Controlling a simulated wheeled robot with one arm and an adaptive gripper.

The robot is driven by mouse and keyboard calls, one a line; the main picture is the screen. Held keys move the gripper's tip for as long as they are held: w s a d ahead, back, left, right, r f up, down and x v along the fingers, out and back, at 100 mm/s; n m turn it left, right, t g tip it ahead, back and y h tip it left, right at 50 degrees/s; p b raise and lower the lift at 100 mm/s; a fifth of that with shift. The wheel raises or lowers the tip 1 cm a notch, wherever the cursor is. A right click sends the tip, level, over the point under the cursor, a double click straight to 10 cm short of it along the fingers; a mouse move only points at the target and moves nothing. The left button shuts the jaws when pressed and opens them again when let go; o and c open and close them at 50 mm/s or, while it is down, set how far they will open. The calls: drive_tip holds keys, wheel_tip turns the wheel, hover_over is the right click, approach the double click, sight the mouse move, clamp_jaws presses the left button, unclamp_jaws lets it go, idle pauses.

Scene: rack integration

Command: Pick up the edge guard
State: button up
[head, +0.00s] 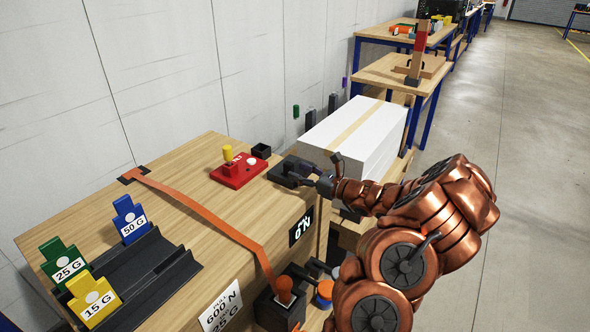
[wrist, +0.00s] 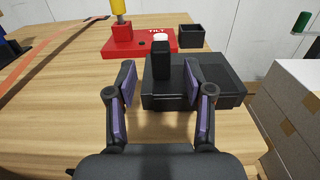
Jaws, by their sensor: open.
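A black upright block (wrist: 161,58), which looks like the edge guard, stands at the left part of a low dark grey holder (wrist: 222,83) on the wooden top. In the head view the dark holder (head: 284,176) sits at the top's right edge, partly hidden by my gripper (head: 322,182). In the wrist view my gripper (wrist: 159,78) is open, with its purple-padded fingers to the left and right of the block. The block lies between and just beyond the fingertips. I cannot tell whether either finger touches it.
A red TILT base (head: 240,170) with a yellow knob and a small black open box (head: 261,151) stand behind the holder. An orange strap (head: 200,213) crosses the wooden top (head: 180,190). A white carton (head: 355,137) stands close on the right. Weight tags (head: 130,220) stand at left.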

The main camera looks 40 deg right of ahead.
sight(293, 169)
drive_tip(key=shift+x, duration=2.2)
drive_tip(key=shift+f, duration=0.1)
drive_tip(key=shift+c, duration=0.3)
clamp_jaws()
